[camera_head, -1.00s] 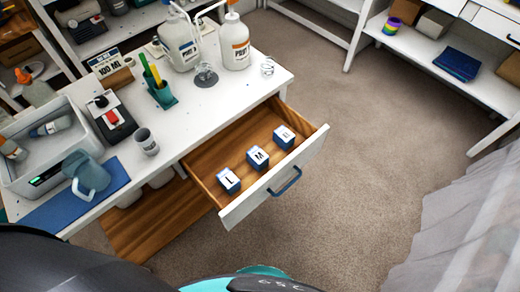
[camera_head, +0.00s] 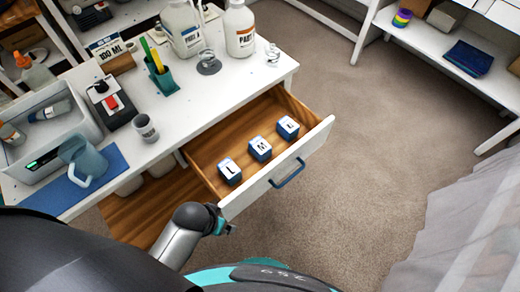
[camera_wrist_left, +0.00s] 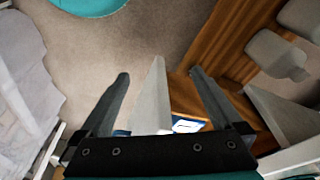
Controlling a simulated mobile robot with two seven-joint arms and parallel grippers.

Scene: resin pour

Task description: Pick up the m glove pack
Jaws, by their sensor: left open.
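The M glove pack (camera_head: 260,149) is a small blue and white block lying in the open wooden drawer (camera_head: 208,162). It sits between the L pack (camera_head: 230,170) and another pack (camera_head: 288,128) whose letter is hard to read. My left gripper (camera_head: 226,229) is low outside the drawer front, left of the blue handle, apart from the M pack. In the left wrist view my gripper (camera_wrist_left: 161,76) has its fingers spread, with the white drawer front (camera_wrist_left: 152,98) showing between them. A pack (camera_wrist_left: 187,125) partly shows there; I cannot tell which one. My right gripper is not in view.
The blue drawer handle (camera_head: 288,173) sticks out from the drawer front. The white table (camera_head: 205,100) holds bottles, a cup, a pen holder and a grey bin (camera_head: 45,140). Carpet (camera_head: 370,150) right of the drawer is clear.

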